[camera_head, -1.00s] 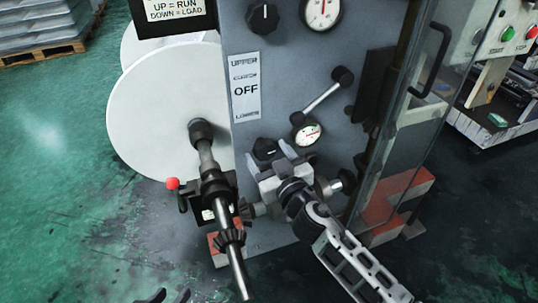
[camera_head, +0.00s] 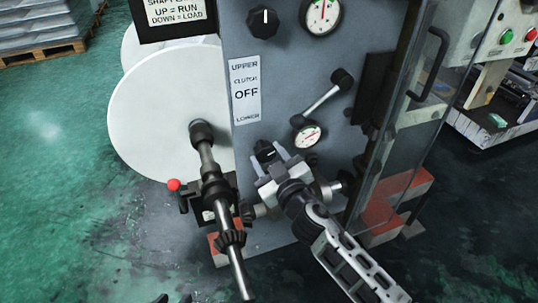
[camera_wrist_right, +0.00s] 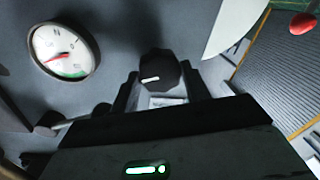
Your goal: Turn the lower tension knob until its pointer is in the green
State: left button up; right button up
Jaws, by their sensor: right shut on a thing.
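The lower tension knob (camera_head: 265,149) is black with a white mark, low on the grey machine panel; it also shows in the wrist view (camera_wrist_right: 158,72). My right gripper (camera_head: 271,155) is shut on it, one finger on each side. The lower gauge (camera_head: 307,136) sits to the knob's upper right in the head view. In the wrist view the lower gauge (camera_wrist_right: 62,50) has a red needle pointing to the lower left. Its green band is at the dial's bottom, and the needle appears outside it. The tips of my left gripper (camera_head: 172,299) barely show at the bottom edge, apart.
The upper knob (camera_head: 264,22) and upper gauge (camera_head: 322,12) are above. A black-knobbed lever (camera_head: 322,97) is close above the lower gauge. A shaft with gears (camera_head: 222,212) stands left of my right gripper. A glass guard (camera_head: 415,130) is at right.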

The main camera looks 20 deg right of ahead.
jog(key=shift+r+n, duration=0.1)
jog(key=shift+n, duration=0.4)
jog(key=shift+n+p, duration=0.3)
jog(key=shift+n, duration=0.1)
jog(key=shift+a+n, duration=0.1)
jog(key=shift+n, duration=0.8)
jog(key=shift+n+p, duration=0.45)
jog(key=shift+n, duration=0.45)
jog(key=shift+n+g, duration=0.3)
jog(key=shift+n, duration=0.5)
jog(key=n+p, duration=0.1)
jog(key=n, duration=0.2)
jog(key=shift+a+h, duration=0.1)
jog(key=shift+h, duration=0.3)
jog(key=n, duration=0.3)
pick_arm(q)
jog(key=shift+t, duration=0.6)
jog(key=shift+s+a+r, duration=0.1)
jog(key=shift+a+r, duration=0.1)
jog(key=shift+r, duration=0.7)
jog(key=shift+s+a+r, duration=0.1)
jog(key=shift+a+r, duration=0.15)
jog(key=shift+r, duration=0.65)
jog(key=shift+a+r, duration=0.2)
jog(key=shift+r, duration=0.7)
pick_arm(e)
jog(key=shift+n, duration=0.8)
